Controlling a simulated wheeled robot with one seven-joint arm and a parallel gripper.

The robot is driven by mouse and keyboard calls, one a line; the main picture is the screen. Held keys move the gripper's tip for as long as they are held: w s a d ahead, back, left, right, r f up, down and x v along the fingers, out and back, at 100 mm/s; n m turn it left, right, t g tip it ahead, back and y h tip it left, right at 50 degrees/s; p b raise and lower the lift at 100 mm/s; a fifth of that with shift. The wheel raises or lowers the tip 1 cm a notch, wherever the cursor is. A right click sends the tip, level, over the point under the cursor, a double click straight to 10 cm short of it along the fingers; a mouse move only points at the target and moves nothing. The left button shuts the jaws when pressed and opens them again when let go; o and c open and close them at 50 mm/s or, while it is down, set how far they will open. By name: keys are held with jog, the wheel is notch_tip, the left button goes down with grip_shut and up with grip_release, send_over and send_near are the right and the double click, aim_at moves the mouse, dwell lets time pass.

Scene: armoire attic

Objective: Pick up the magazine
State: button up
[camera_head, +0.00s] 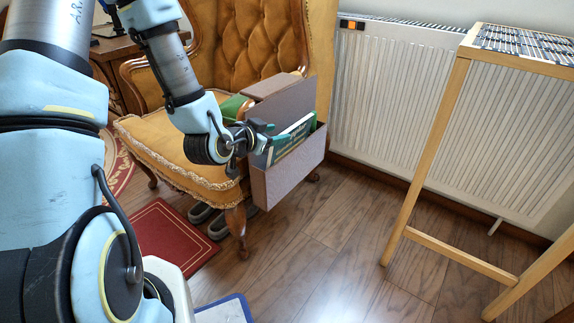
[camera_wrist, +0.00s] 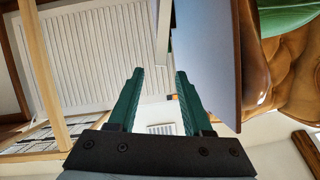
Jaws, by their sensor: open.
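A dark green magazine with pale edges (camera_head: 292,137) stands in a brown-purple open holder (camera_head: 290,182) beside the armchair. My gripper (camera_head: 268,136) is at the holder's opening, close to the magazine's near-left edge. In the wrist view the two green fingers (camera_wrist: 159,72) are apart with nothing clearly held between them. A thin pale upright strip (camera_wrist: 163,35), perhaps the magazine's edge, shows just beyond the fingertips. A grey-blue panel (camera_wrist: 205,55), likely a holder wall, is close on the right finger's side. The magazine's lower part is hidden in the holder.
A yellow tufted armchair (camera_head: 165,150) stands directly left of the holder. A white radiator (camera_head: 385,105) lines the wall behind. A wooden-legged table (camera_head: 432,150) stands at right. Shoes (camera_head: 217,228) and a red mat (camera_head: 165,235) lie below. Wooden floor (camera_head: 345,250) is open in front.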

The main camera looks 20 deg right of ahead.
aim_at(289, 129)
jog(key=shift+w+d+f+b, duration=0.3)
jog(key=shift+d+f+b, duration=0.25)
jog(key=shift+b, duration=1.6)
jog(key=shift+w+d, duration=0.2)
jog(key=shift+d, duration=0.1)
jog(key=x, duration=0.2)
jog(key=b+x, duration=0.1)
jog(key=x, duration=0.1)
jog(key=b+x, duration=0.1)
jog(key=x, duration=0.2)
jog(key=shift+w+d+r, duration=0.1)
jog(key=shift+d+r, duration=0.1)
jog(key=shift+r, duration=0.1)
grip_shut()
